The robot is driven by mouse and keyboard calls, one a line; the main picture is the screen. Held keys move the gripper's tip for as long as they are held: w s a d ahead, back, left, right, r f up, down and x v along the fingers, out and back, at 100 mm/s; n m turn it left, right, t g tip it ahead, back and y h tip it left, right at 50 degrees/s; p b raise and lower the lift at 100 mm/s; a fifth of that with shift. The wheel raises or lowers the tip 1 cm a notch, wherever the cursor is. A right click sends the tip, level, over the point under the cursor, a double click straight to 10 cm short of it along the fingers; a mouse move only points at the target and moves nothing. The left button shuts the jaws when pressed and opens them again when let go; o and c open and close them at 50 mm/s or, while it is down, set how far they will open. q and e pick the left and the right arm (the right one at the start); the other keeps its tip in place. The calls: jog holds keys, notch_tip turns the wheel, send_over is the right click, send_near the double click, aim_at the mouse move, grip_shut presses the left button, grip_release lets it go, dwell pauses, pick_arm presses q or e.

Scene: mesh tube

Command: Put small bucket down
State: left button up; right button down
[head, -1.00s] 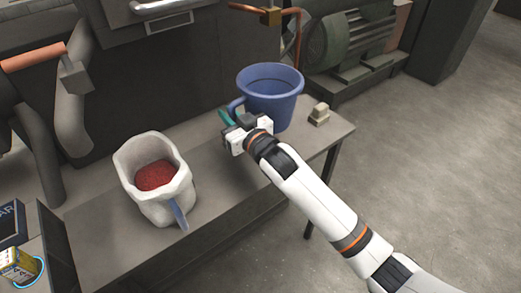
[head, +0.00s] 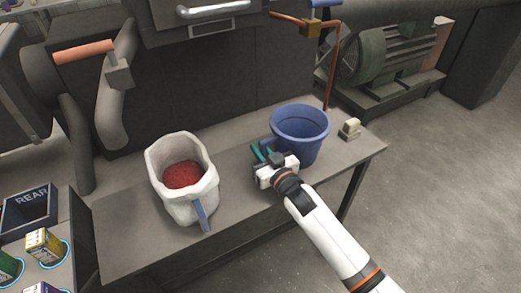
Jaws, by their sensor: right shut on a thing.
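A small blue bucket (head: 302,136) is upright over the right part of the grey table (head: 240,211). Its base looks to be at the tabletop, but I cannot tell whether it rests there or hangs just above. My right gripper (head: 265,156) is at the bucket's left side, shut on its handle; the grip is partly hidden by the gripper body. My left gripper is out of view.
A small beige block (head: 350,128) sits right of the bucket. At lower left is a dark bin (head: 28,209) marked REAR with small boxes (head: 45,245) nearby.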

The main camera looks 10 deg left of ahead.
jog(key=c, duration=1.4)
grip_release()
jog(key=shift+f, duration=0.1)
jog(key=v, duration=1.2)
